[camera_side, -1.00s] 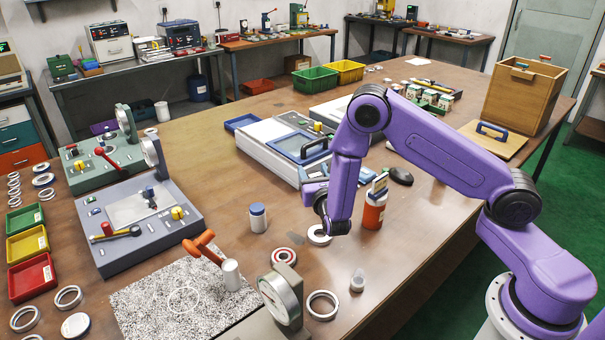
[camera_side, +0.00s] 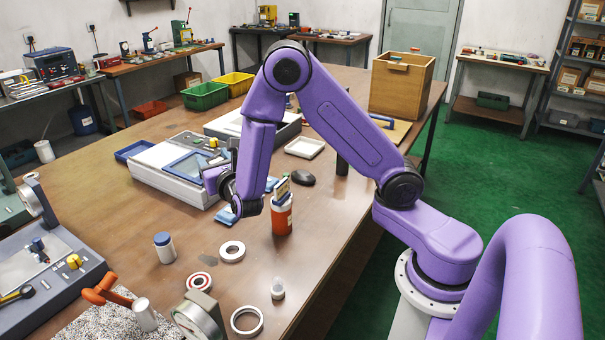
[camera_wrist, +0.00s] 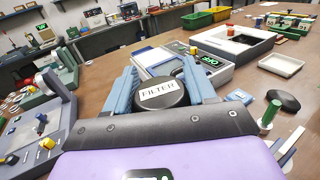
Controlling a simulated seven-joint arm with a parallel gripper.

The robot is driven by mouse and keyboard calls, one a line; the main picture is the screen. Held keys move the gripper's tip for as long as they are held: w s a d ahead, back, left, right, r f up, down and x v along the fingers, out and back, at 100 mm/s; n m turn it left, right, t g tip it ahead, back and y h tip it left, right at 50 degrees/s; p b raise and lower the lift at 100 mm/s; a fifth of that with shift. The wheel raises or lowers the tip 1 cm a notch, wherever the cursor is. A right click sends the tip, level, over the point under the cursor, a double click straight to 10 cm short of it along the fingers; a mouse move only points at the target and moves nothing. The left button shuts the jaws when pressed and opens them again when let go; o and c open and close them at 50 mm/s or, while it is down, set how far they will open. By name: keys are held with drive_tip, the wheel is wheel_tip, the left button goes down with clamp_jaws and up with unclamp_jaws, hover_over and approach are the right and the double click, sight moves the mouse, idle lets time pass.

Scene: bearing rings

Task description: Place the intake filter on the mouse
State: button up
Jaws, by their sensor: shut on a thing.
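The intake filter is a round black puck with a white label reading FILTER (camera_wrist: 163,96) in the wrist view. My gripper (camera_wrist: 160,72) is shut on it, with a blue finger on each side. In the side view the purple arm hides most of the gripper and the filter cannot be made out. The mouse is a low, dark, rounded thing on the brown table (camera_side: 303,179), behind the orange container and to the right of my gripper. It also shows in the wrist view (camera_wrist: 284,101), right of the held filter and apart from it.
An orange container (camera_side: 282,215) holding upright items stands close to my gripper and near the mouse. A white tray (camera_side: 304,148) lies behind the mouse. A grey-white machine (camera_side: 172,176) is at left. A wooden box (camera_side: 401,88) stands at the far right table end.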

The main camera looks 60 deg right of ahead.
drive_tip(key=s+d+m+g+h, duration=0.2)
drive_tip(key=s+d, duration=0.2)
drive_tip(key=d, duration=0.7)
drive_tip(key=s+d+m+g+h, duration=0.2)
drive_tip(key=s+d+g+h, duration=0.15)
drive_tip(key=d, duration=0.75)
drive_tip(key=s+d+m+g+h, duration=0.25)
drive_tip(key=s+d, duration=0.25)
drive_tip(key=d, duration=0.6)
drive_tip(key=t, duration=0.1)
hover_over(303, 176)
drive_tip(key=s, duration=0.2)
wheel_tip(303, 176, down, 9)
drive_tip(key=shift+y, duration=0.4)
drive_tip(key=shift+w+d+f, duration=0.55)
drive_tip(key=shift+w+f, duration=0.1)
drive_tip(key=shift+f, duration=0.4)
drive_tip(key=shift+w+d+f, duration=0.6)
drive_tip(key=shift+w+f, duration=0.1)
drive_tip(key=shift+f, duration=0.35)
drive_tip(key=shift+w+d+f, duration=0.55)
drive_tip(key=shift+w+f, duration=0.1)
drive_tip(key=shift+f, duration=1.8)
